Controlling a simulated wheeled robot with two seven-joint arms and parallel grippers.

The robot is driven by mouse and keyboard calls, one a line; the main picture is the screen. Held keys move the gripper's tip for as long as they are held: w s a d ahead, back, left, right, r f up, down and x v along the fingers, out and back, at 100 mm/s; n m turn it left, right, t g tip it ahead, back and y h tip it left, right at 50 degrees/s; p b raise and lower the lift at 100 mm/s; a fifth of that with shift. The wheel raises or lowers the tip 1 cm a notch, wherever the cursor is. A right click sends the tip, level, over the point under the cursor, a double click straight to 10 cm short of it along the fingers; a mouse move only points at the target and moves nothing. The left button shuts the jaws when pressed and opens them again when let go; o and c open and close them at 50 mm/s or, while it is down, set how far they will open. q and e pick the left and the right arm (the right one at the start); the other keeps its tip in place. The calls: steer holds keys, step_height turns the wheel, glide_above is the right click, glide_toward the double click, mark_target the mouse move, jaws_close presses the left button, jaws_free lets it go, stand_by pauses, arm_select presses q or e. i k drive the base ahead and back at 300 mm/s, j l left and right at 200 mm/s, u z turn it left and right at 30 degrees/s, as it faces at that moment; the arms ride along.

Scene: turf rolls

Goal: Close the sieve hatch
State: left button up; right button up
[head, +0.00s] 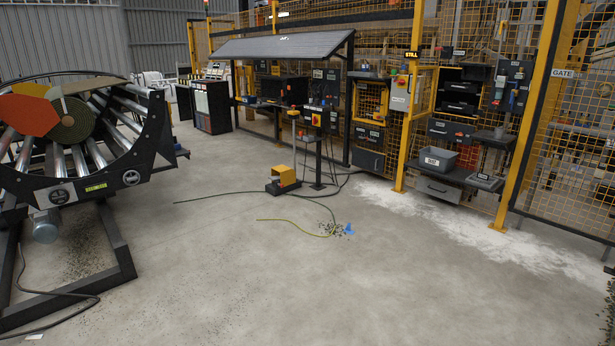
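No label that I can read names the sieve hatch. A yellow-framed mesh panel (370,98) is set in a dark cabinet by the fence. Another yellow frame (434,92) stands at an angle to its right, by a post with a "STILL" sign (412,54). I cannot tell which of these is the hatch, or whether it is open. Neither of my grippers is in view.
A roller machine (75,185) holding a turf roll (72,122) stands at left. A yellow foot pedal (281,178), cables (240,195) and a blue scrap (349,229) lie on the floor. White powder (450,220) lines the fence. The front middle floor is clear.

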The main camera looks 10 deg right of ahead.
mark_target(413, 108)
steer(key=i, duration=2.8)
steer(key=i+z, duration=0.15)
steer(key=i, duration=0.4)
steer(key=i+j+z, duration=0.1)
steer(key=i, duration=0.4)
steer(key=i+j+z, duration=0.15)
steer(key=i, duration=0.35)
steer(key=i+j+z, duration=0.15)
steer(key=i+z, duration=0.25)
steer(key=i+j+z, duration=0.25)
steer(key=z, duration=0.15)
steer(key=i+j+z, duration=0.25)
steer(key=z, duration=0.15)
steer(key=i+j+z, duration=0.15)
steer(key=j+z, duration=0.25)
steer(key=j, duration=0.1)
